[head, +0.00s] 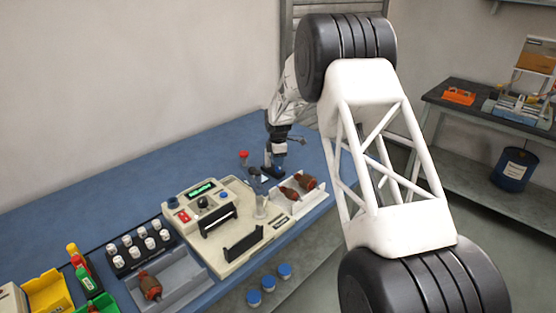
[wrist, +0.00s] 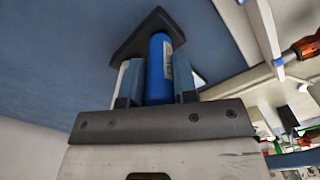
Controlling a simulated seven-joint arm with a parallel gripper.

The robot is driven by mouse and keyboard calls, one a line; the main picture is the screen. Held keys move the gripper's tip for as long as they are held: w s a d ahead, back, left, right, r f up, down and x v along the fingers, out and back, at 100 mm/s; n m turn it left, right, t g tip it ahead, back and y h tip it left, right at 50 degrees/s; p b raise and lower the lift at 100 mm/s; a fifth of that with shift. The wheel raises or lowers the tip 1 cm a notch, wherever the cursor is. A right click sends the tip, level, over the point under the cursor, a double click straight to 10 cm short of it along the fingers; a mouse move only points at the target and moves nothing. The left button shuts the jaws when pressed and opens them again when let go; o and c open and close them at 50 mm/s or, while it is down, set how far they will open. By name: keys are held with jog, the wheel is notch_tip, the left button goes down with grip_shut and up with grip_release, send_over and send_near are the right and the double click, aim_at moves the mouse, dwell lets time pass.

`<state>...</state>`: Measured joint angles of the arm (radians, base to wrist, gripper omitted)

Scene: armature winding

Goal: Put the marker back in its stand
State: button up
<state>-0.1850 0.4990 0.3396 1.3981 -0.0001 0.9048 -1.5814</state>
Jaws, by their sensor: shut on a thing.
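The marker (wrist: 160,62) is a blue cylinder with a pale label, held between the two fingers of my gripper (wrist: 157,84) in the wrist view. A dark, angular flat piece (wrist: 152,22) lies just beyond the marker's far end; it looks like the stand, but I cannot tell whether the marker touches it or sits in it. In the head view my gripper (head: 277,158) points down at the far right part of the blue bench, over a dark base (head: 272,173). The marker is too small to make out there.
A small red-topped item (head: 244,155) stands just left of my gripper. The cream winding machine (head: 232,225) and a pale tray (head: 312,203) with brown armatures are close in front. A rack of white-topped spools (head: 136,245) is further left. The bench's back left is clear.

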jog(key=shift+f, duration=0.15)
dwell(0.4)
jog(key=o, duration=1)
jog(key=shift+r, duration=3.9)
jog(key=shift+r, duration=0.1)
